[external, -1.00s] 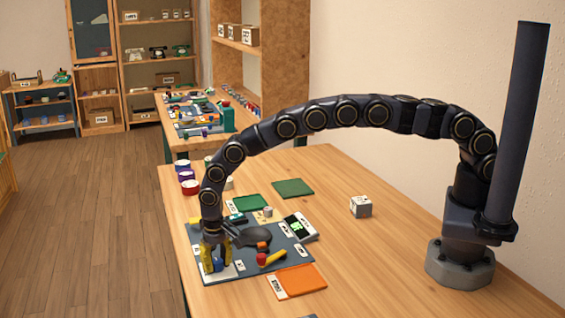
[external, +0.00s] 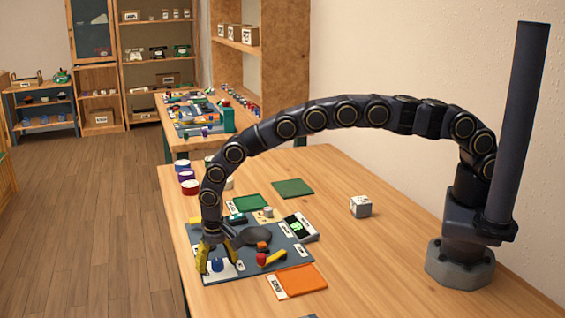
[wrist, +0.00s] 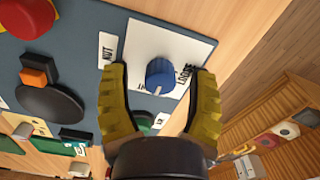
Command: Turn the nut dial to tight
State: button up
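The nut dial is a blue round knob (wrist: 160,76) on a white plate (wrist: 150,42) at the corner of a dark mat. It also shows in the external view (external: 217,265). A "NUT" label (wrist: 107,48) is left of it in the wrist view. A "LOOSE" label (wrist: 184,82) is at its right, and another label at its lower left is mostly hidden. A small white mark on the dial's lower edge points toward my wrist. My gripper (wrist: 159,76), with yellow fingers, is open; the fingers stand on both sides of the dial, apart from it.
The mat (external: 258,268) also holds a red knob (external: 261,259) by a yellow handle, a dark round pad (external: 257,236), an orange block and a device with a green display (external: 298,226). An orange tray (external: 303,280) lies beside the mat. The table's right side is mostly clear.

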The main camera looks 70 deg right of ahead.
aim_at(217, 260)
notch_tip(217, 260, up, 12)
dwell(0.6)
dwell(0.4)
jog(key=s+d+r+n+g, duration=0.1)
jog(key=s+d+r+n, duration=0.3)
jog(key=s+d+r, duration=1.2)
jog(key=s+d+n, duration=0.1)
jog(key=s+d, duration=0.2)
jog(key=s, duration=0.9)
jog(key=s+d+r+n, duration=0.1)
jog(key=s+d, duration=0.2)
jog(key=s, duration=0.8)
jog(key=shift+s+r+n+g, duration=0.3)
jog(key=shift+s+g, duration=0.05)
jog(key=shift+g, duration=0.05)
